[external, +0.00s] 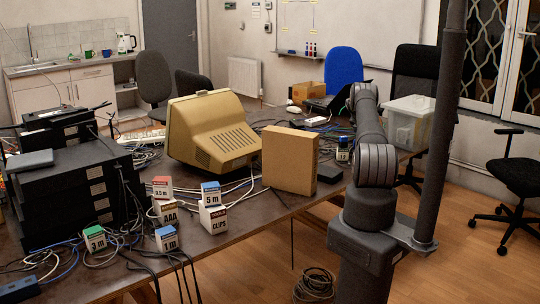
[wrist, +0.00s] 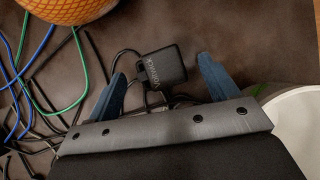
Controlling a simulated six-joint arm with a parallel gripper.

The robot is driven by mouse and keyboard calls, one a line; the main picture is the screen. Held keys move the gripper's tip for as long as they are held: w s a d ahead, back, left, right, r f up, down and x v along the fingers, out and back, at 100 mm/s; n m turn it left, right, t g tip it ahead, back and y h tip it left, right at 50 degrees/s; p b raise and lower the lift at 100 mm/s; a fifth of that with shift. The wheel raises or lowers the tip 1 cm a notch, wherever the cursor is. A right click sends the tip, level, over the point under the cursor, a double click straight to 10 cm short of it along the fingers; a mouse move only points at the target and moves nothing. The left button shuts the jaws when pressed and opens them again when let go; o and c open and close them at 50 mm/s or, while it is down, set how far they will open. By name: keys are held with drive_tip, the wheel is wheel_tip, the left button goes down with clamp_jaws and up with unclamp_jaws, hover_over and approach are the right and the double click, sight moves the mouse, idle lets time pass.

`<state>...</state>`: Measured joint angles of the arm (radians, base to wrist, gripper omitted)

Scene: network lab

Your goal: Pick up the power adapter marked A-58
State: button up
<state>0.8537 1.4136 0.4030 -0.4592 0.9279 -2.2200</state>
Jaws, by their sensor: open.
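A black power adapter (wrist: 163,67) with pale lettering lies on the dark table in the wrist view, its cable running down toward my gripper. In the external view my arm reaches away over the table, and I cannot make out the gripper or adapter.
In the wrist view, an orange rounded object (wrist: 68,8) is at the upper left, with green, blue and black cables below it. A pale object (wrist: 296,112) is at right. Externally, a cardboard box (external: 290,160) and beige monitor (external: 212,132) stand left of my arm.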

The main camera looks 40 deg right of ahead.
drive_tip(key=shift+x, duration=1.2)
drive_tip(key=shift+c, duration=0.5)
drive_tip(key=c, duration=1.1)
